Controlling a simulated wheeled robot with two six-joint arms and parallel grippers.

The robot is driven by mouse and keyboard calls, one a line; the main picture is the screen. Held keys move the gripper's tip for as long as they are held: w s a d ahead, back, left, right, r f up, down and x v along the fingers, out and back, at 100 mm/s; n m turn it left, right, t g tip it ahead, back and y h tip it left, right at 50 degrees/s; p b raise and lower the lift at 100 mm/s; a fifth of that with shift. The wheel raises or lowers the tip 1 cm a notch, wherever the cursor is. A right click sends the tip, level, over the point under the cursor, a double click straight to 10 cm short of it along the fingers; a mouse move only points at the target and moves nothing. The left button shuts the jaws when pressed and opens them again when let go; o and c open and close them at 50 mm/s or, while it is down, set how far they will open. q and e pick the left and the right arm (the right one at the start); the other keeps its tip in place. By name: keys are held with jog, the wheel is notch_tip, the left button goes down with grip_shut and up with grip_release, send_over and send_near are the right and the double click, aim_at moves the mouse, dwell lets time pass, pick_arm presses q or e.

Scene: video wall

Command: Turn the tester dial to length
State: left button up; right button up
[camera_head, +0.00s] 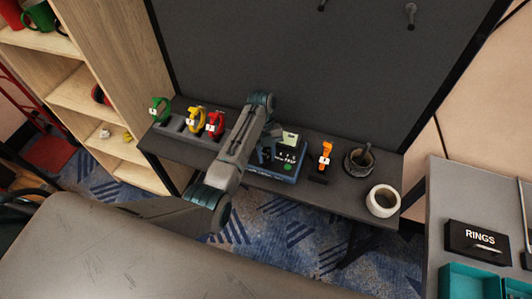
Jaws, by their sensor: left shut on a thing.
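The tester (287,162) is a blue box with a small pale screen and a dark face, standing on the dark shelf behind my arm. My left gripper (266,153) reaches down to the left part of the tester's face. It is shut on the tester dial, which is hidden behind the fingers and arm. The dial's setting cannot be read from here. My right gripper is not in view.
Green, yellow and red cable rolls (196,121) stand on a rack at the shelf's left. A "RINGS" box (478,242) sits on the right-hand table.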

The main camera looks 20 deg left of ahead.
pick_arm(q)
jog(key=shift+d+m+y+p, duration=0.1)
jog(key=shift+m+y+p, duration=0.8)
jog(key=shift+m, duration=1.2)
jog(key=o, duration=1)
jog(key=b+v, duration=0.1)
jog(key=v, duration=0.4)
jog(key=shift+w+f, duration=0.1)
jog(key=shift+w, duration=0.1)
jog(key=p+v, duration=0.3)
jog(key=v, duration=0.3)
jog(key=shift+p, duration=0.3)
